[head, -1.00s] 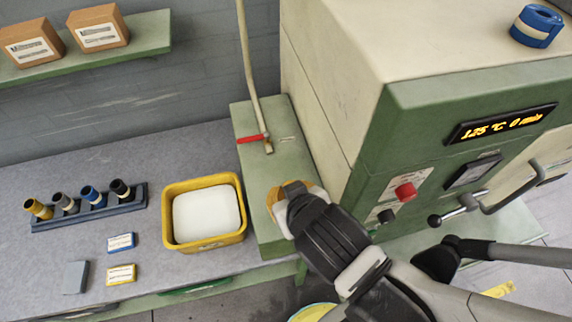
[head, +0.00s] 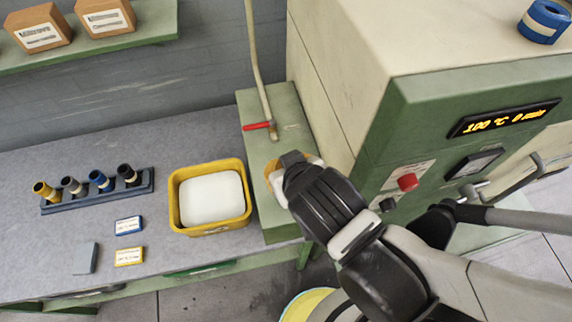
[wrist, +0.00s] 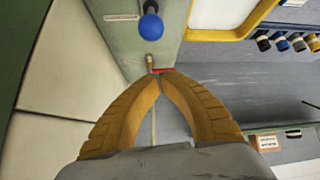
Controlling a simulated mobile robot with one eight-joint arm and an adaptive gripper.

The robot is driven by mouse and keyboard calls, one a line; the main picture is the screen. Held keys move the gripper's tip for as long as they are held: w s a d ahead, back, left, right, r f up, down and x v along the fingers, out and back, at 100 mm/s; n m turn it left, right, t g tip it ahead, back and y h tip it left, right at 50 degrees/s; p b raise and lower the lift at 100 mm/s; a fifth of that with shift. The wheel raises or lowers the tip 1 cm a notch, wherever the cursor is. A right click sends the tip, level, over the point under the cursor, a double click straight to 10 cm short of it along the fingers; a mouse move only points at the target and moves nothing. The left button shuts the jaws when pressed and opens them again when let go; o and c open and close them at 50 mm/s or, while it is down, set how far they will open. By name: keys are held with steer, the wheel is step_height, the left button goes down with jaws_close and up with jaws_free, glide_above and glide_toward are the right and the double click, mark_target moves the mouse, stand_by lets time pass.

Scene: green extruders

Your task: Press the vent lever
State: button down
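My gripper (head: 278,168) is over the green ledge beside the oven-like machine. In the wrist view its two yellow fingers meet at the tips (wrist: 160,78), with nothing seen between them. A blue ball knob (wrist: 151,24) stands on the green ledge, apart from the fingertips, with a small label beside it. The knob is hidden behind my gripper in the head view. A red handle (head: 258,126) sits at the foot of the pale pipe; it also shows just past my fingertips in the wrist view (wrist: 161,71). I cannot tell for certain which one is the vent lever.
The machine (head: 440,110) has a display reading 100 °C 0 min, a red button (head: 407,182) and a dark knob (head: 387,204). A yellow tray (head: 246,212) with a white block stands left of the ledge. A holder (head: 60,206) with several coloured cylinders is farther left.

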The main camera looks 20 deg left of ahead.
steer(key=s+d+r+p, duration=0.4)
steer(key=s, duration=0.2)
steer(key=shift+d+r, duration=0.15)
steer(key=shift+r, duration=0.2)
steer(key=shift+s, duration=0.15)
